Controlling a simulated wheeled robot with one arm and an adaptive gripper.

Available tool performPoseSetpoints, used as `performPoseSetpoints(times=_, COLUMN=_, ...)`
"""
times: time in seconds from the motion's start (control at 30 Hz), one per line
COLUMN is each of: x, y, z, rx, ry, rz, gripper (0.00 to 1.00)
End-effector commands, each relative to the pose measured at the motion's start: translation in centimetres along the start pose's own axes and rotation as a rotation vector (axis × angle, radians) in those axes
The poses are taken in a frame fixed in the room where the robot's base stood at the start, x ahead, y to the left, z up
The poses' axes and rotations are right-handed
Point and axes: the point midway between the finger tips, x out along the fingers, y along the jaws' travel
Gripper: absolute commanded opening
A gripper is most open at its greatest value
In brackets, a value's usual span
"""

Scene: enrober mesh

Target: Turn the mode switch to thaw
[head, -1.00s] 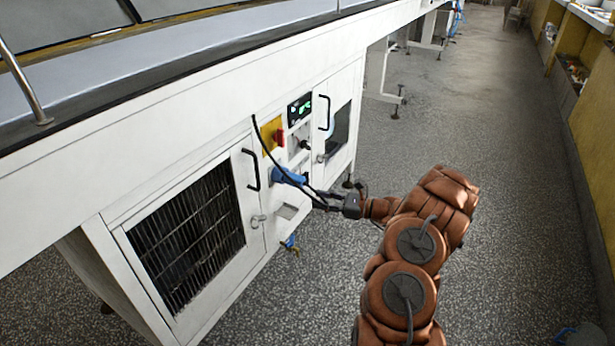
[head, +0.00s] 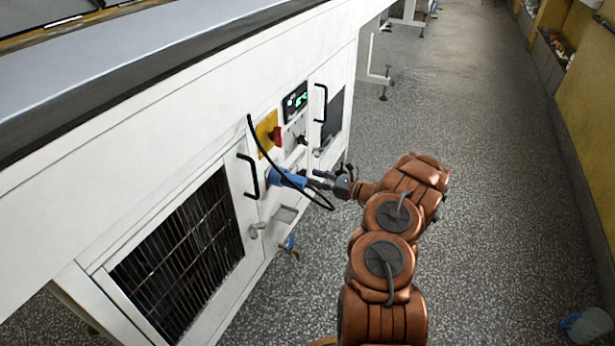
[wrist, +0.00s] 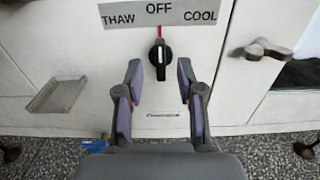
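The mode switch is a black knob (wrist: 160,54) on the white cabinet front in the wrist view. A grey label plate (wrist: 165,13) above it reads THAW at left, OFF in the middle and COOL at right. The knob's white mark points up toward OFF, and a red line shows above it. My gripper (wrist: 160,76) is open and empty, its fingers spread to either side just below the knob, with no visible contact. In the head view my gripper (head: 325,181) is close to the cabinet front.
A blue plug (head: 287,178) with a looping black cable sits beside my gripper in the head view. A red knob on a yellow plate (head: 267,131) and a green-lit display (head: 295,100) are above. A metal tray (wrist: 58,95) sticks out at left.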

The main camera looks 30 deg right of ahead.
Motion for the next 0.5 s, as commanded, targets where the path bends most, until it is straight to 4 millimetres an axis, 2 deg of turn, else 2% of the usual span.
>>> performPoseSetpoints(times=0.2, x=2.5, y=0.0, z=-0.2, rx=0.0, ry=0.002, rz=-0.001, gripper=0.38)
performPoseSetpoints(times=0.5, x=3.2, y=-0.2, z=0.0, rx=0.0, ry=0.002, rz=-0.005, gripper=0.38)
